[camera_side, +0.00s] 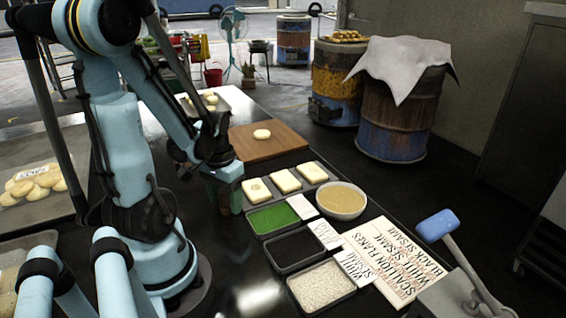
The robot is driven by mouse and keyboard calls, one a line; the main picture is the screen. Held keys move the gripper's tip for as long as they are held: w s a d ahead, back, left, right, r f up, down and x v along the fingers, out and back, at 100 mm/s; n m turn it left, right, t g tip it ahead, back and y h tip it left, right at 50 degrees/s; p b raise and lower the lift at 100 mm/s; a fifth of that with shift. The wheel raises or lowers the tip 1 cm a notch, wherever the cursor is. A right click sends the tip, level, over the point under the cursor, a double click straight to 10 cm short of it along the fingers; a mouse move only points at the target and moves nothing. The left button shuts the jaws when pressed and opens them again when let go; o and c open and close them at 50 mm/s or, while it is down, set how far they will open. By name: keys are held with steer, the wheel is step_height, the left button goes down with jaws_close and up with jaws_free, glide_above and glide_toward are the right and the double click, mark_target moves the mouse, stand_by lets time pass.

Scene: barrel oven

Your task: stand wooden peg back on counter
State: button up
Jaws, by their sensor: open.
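My gripper (227,203) points down at the dark counter (222,262), just left of the row of pale dough pieces. It is open, but its fingers are small and dark here, and the space between them is hard to make out. I cannot pick out a wooden peg in this view. It may be hidden behind my arm or gripper, or be too small to tell.
A wooden board (285,144) with one dough round lies behind my gripper. To the right are a tray of dough pieces (286,181), a green-filled tray (272,219), a black tray (294,250), a sesame tray (321,286) and a bowl (341,200). Barrels stand behind.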

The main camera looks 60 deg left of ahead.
steer(key=shift+r, duration=0.15)
steer(key=shift+r, duration=5.8)
steer(key=shift+w, duration=0.1)
steer(key=w+d+m+t, duration=0.6)
steer(key=w+d, duration=0.6)
steer(key=d, duration=0.5)
steer(key=shift+d+r+t, duration=0.15)
steer(key=shift+r+t, duration=0.2)
steer(key=shift+t, duration=0.15)
